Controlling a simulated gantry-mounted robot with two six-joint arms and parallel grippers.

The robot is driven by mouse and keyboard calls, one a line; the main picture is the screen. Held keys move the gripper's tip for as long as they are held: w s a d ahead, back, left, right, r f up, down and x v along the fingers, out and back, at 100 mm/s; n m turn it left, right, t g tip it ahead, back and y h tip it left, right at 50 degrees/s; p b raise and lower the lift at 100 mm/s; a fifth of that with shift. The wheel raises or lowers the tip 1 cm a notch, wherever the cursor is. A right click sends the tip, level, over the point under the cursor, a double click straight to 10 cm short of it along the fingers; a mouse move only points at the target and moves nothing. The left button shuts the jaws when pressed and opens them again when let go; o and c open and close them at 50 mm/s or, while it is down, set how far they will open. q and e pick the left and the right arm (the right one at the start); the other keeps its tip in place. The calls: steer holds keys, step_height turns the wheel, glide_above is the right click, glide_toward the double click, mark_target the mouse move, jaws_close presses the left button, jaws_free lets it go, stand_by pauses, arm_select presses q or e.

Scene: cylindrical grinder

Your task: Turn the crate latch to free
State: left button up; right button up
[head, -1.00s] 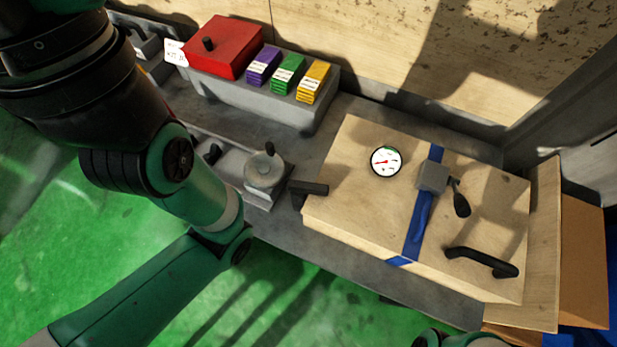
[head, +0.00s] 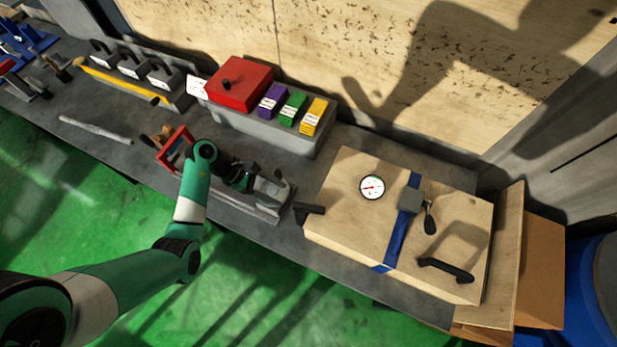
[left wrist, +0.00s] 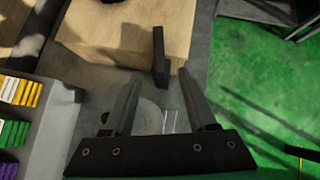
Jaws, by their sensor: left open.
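The wooden crate (head: 335,225) sits on the grey bench, with a blue strap (head: 397,238) over it. A grey latch block (head: 410,201) with a black lever (head: 430,219) sits on the strap; the lever points toward the crate's front. My left gripper (head: 268,180) is left of the crate, partly hidden by its own wrist. In the left wrist view the gripper (left wrist: 162,92) is open and empty, with the black handle (left wrist: 159,55) on the crate's near end beyond its fingertips. The latch is not clearly seen there. My right gripper is not in view.
A round dial (head: 372,187) and a black handle (head: 445,269) are on the crate top. A grey bin (head: 300,140) with a red box (head: 239,82) and coloured packs stands behind left. A grey device (head: 273,190) lies beside my gripper. A cardboard box (head: 540,270) stands at right.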

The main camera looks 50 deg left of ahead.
mark_target(305, 206)
arm_select(q)
steer(key=b+x, duration=0.1)
steer(key=x, duration=1)
steer(key=shift+w+d+f+b, duration=0.15)
steer(key=shift+w+f+b, duration=0.1)
steer(key=shift+b, duration=0.1)
jaws_close()
stand_by(0.8)
